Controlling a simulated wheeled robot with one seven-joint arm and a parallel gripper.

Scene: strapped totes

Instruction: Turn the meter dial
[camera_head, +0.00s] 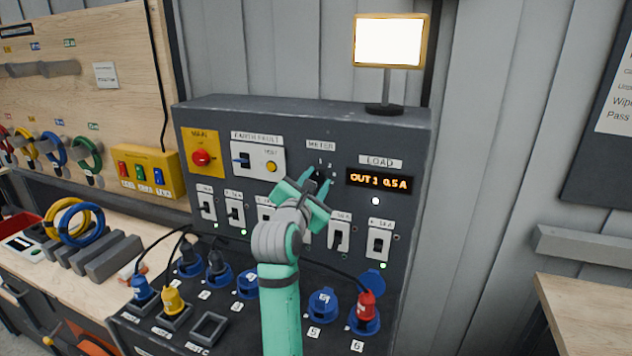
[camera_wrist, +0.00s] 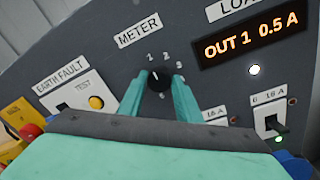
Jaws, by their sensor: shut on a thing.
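The meter dial (camera_wrist: 158,80) is a small black knob under the METER label, with numbers around it. In the wrist view its white mark points up, slightly left, toward 1. In the head view the dial (camera_head: 320,174) shows only in part above my gripper. My gripper (camera_wrist: 158,86) has its two green fingers on either side of the dial and is shut on it. In the head view my gripper (camera_head: 318,182) reaches the panel from below. The load display (camera_head: 380,181) reads OUT 1 0.5 A in orange; it also shows in the wrist view (camera_wrist: 252,38).
The red main switch (camera_head: 202,158) and yellow test button (camera_head: 271,167) are left of the dial. A row of breaker switches (camera_head: 378,243) runs below it, partly hidden by my arm. Blue sockets and plugged cables (camera_head: 366,305) cover the sloping deck. A lit screen (camera_head: 389,42) stands on top.

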